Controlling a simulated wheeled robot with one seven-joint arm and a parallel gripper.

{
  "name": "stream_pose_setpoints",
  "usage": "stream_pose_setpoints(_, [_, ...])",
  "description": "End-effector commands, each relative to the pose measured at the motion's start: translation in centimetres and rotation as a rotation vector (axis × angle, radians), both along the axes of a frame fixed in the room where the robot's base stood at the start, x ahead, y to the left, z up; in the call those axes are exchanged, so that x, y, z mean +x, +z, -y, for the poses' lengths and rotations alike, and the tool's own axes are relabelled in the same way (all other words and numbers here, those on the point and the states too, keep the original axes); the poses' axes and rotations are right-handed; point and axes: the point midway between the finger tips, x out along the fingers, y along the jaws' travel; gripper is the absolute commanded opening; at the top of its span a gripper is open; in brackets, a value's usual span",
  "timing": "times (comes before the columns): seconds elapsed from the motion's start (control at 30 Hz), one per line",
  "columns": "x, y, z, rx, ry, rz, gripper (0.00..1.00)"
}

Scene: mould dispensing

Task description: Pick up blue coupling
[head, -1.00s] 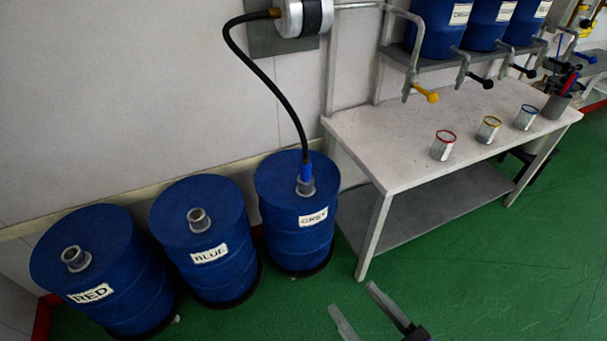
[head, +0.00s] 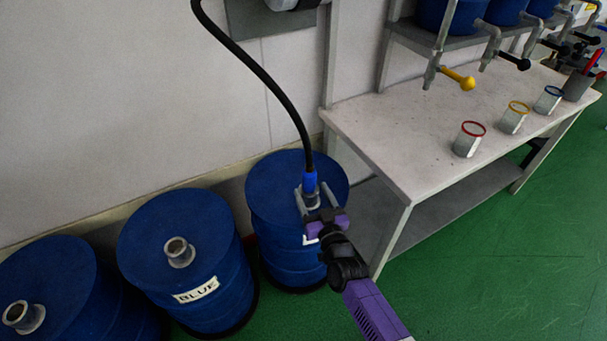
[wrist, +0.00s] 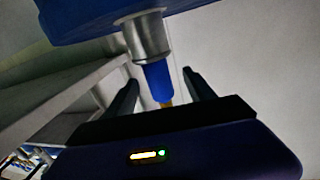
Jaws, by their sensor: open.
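The blue coupling (head: 310,181) joins the end of a black hose to the grey neck on top of the rightmost blue drum (head: 275,178). In the wrist view the coupling (wrist: 157,82) sits upright in line with its metal neck (wrist: 146,38), seen upside down. My gripper (head: 312,195) is open at the drum's neck, with one finger on each side of the coupling. In the wrist view the open fingers (wrist: 160,80) flank the coupling with a gap on both sides. The drum's label is mostly hidden by my gripper.
The black hose (head: 258,75) rises from the coupling. The BLUE drum (head: 150,222) and another drum (head: 62,270) stand to the left. A white table (head: 400,135) with several small cups stands to the right. The green floor (head: 490,270) in front is clear.

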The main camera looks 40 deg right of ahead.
Motion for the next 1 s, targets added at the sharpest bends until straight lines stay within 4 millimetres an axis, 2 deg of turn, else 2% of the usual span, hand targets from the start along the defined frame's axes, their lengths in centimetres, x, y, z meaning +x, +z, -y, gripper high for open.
stream_pose_setpoints(0.07, [-0.3,-0.8,0.0,-0.005,-0.004,-0.017,0.63])
stream_pose_setpoints(0.23, [0.2,-0.6,0.3,-0.027,-0.006,-0.023,0.63])
stream_pose_setpoints(0.57, [3.1,0.0,2.0,-0.028,-0.006,-0.021,0.63])
stream_pose_setpoints(0.8, [5.9,0.4,3.6,-0.028,-0.005,-0.022,0.63])
stream_pose_setpoints(1.0, [6.5,0.3,3.9,-0.027,-0.005,-0.023,0.63])
